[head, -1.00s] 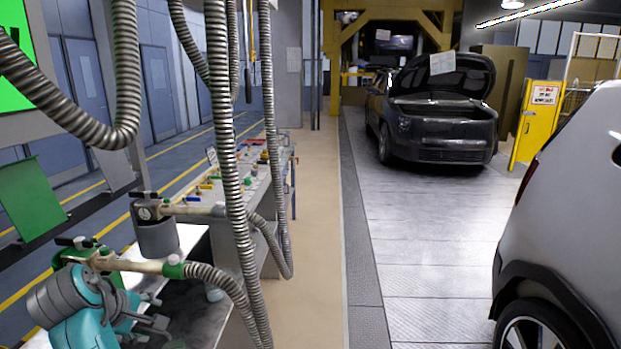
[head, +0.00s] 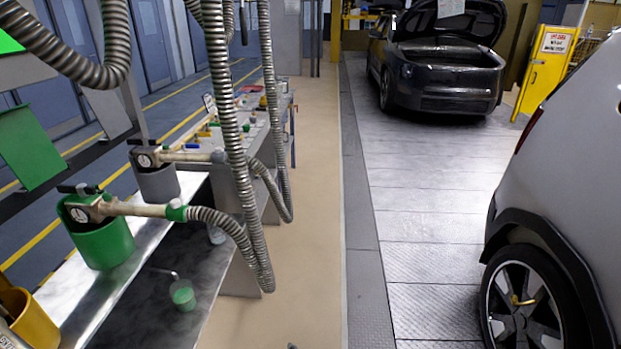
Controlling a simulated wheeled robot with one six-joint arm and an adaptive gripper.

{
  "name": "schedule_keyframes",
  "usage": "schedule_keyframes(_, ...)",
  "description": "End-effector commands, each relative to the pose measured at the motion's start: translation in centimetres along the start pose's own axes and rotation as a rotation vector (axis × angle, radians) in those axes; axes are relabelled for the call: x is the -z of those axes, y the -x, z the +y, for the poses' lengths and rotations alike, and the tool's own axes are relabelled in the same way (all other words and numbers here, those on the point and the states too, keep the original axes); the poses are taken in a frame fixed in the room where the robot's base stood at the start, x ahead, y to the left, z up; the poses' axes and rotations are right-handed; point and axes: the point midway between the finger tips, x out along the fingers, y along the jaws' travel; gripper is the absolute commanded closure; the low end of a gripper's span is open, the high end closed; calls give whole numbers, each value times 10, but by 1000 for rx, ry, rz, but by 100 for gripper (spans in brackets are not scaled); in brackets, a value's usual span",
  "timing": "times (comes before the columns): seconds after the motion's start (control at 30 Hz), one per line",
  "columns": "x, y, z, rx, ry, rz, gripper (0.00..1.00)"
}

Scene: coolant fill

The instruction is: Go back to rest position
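My gripper is not in view, and no large part of my arm shows. A filling nozzle with a green collar (head: 125,208) sits with its head in a green holder (head: 105,246) at the left, its ribbed hose running off to the right. A second nozzle with a grey collar (head: 180,156) sits in a grey holder (head: 158,184) just behind it. A yellow holder (head: 30,322) is cut off at the lower left edge.
A dark bench (head: 165,268) carries a small cup of green liquid (head: 183,295). Ribbed hoses (head: 229,130) hang before a tool table. A grey car (head: 575,170) stands close at right. A dark car with its hood up (head: 440,78) stands farther off. The beige floor (head: 310,200) between is clear.

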Motion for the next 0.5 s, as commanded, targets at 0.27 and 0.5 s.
schedule_keyframes(0.27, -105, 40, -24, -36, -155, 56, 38)
schedule_keyframes(0.5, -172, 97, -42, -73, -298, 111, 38)
